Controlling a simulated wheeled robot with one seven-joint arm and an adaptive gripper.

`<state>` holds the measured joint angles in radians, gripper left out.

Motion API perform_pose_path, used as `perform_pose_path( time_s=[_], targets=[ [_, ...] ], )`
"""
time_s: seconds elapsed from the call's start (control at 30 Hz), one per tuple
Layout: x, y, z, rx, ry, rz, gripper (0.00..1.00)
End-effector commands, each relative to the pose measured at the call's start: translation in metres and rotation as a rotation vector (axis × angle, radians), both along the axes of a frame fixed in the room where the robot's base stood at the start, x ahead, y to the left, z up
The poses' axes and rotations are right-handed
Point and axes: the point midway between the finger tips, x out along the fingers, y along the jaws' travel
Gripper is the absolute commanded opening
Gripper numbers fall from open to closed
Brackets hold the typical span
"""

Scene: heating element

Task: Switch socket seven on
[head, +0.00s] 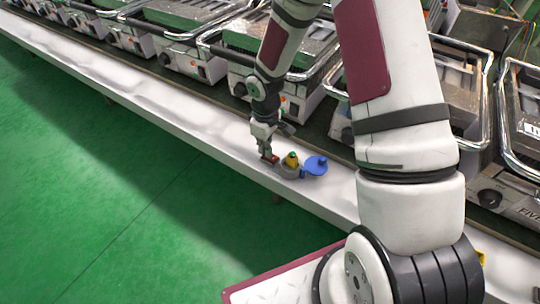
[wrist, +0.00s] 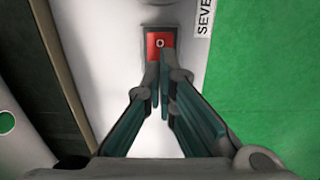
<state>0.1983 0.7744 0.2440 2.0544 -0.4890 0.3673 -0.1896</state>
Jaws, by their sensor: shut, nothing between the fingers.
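The red switch (wrist: 160,42) with a white "0" mark is at the top of the wrist view, beside a label (wrist: 204,16) whose visible letters read "SEVE". In the head view the red switch (head: 274,160) shows small on the white ledge. My gripper (wrist: 161,62) is shut and empty, its fingertips over the lower part of the switch. In the head view my gripper (head: 267,153) points down at the switch. I cannot tell whether the tips touch it. Next to it stands a grey socket (head: 290,172) with a yellow-green plug (head: 291,159) and a blue lid (head: 315,165) swung open.
The white ledge (head: 150,92) runs diagonally across the head view. Several metal appliances (head: 195,55) with chrome handles and black knobs stand behind it. The green floor (head: 90,190) in front is clear. My own arm hides part of the appliance row.

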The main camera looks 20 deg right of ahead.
Motion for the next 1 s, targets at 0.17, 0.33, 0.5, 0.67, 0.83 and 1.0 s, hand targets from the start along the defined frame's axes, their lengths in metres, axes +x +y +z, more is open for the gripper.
perform_pose_path(
  time_s=[0.17, 0.33, 0.5, 0.67, 0.83, 1.0],
  targets=[
    [0.0, 0.0, -0.003, -0.001, 0.001, 0.0, 0.0],
    [-0.001, 0.0, -0.001, -0.001, 0.001, 0.0, 0.0],
    [0.0, 0.0, 0.009, 0.0, 0.0, 0.0, 0.0],
    [-0.001, 0.0, 0.021, 0.0, 0.0, 0.0, 0.0],
    [-0.001, 0.0, 0.033, 0.0, 0.0, 0.0, 0.0],
    [-0.001, 0.0, 0.046, 0.0, 0.0, -0.001, 0.0]
  ],
)
